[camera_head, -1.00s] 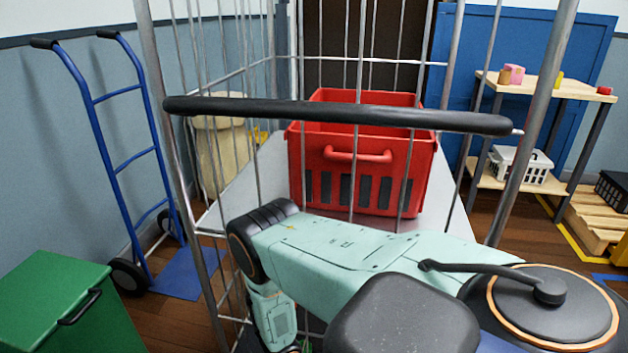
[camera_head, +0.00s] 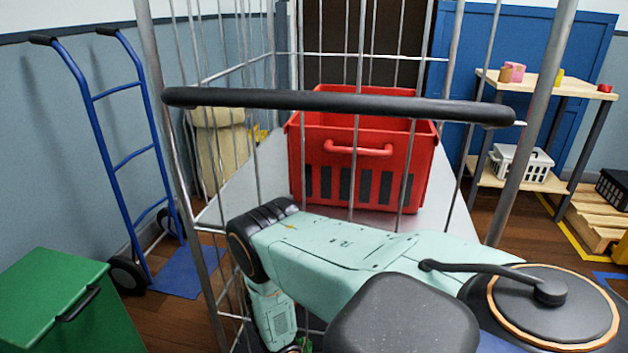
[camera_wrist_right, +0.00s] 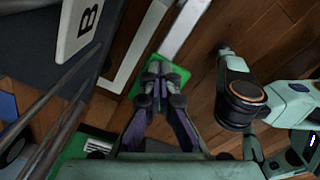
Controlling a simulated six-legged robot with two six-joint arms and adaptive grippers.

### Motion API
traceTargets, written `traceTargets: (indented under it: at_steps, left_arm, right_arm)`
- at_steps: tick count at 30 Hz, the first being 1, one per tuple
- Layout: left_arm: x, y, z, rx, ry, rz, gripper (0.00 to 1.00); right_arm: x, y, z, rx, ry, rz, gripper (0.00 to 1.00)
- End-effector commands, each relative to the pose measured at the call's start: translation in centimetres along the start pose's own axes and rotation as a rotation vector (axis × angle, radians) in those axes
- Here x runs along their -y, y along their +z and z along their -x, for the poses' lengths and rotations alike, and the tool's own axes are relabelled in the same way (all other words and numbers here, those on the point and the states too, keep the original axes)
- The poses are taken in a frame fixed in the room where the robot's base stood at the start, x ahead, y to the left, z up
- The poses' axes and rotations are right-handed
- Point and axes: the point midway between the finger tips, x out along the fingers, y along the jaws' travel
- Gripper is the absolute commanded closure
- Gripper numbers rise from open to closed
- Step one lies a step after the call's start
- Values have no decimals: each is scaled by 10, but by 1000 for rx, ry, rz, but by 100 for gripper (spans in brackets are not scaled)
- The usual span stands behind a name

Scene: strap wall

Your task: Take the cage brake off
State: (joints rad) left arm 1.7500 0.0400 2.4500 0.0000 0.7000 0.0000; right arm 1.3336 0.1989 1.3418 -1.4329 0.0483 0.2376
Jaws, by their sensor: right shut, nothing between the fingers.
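The roll cage fills the middle of the head view, with thin grey bars and a black handle bar (camera_head: 340,103) across its front. My right arm reaches down in front of it, and its gripper is hidden or cut off at the lower edge there. In the right wrist view my right gripper (camera_wrist_right: 158,72) is shut and empty. Its fingertips appear over a green plate (camera_wrist_right: 178,77), perhaps the brake pedal; I cannot tell whether they touch it. A light grey bar (camera_wrist_right: 188,25) runs up from the plate. My left gripper is not in view.
A red crate (camera_head: 330,155) stands inside the cage. A blue hand truck (camera_head: 125,165) and a green box (camera_head: 50,295) are at the left. A wooden shelf (camera_head: 548,82) stands at the right. A panel marked B (camera_wrist_right: 82,25) is at the wrist view's upper left.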

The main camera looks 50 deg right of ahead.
Motion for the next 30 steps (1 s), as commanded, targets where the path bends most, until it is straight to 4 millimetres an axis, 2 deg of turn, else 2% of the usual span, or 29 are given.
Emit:
traceTargets:
  at_steps: [30]
  left_arm:
    - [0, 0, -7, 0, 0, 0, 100]
  right_arm:
    - [3, 3, -15, 5, -4, 0, 100]
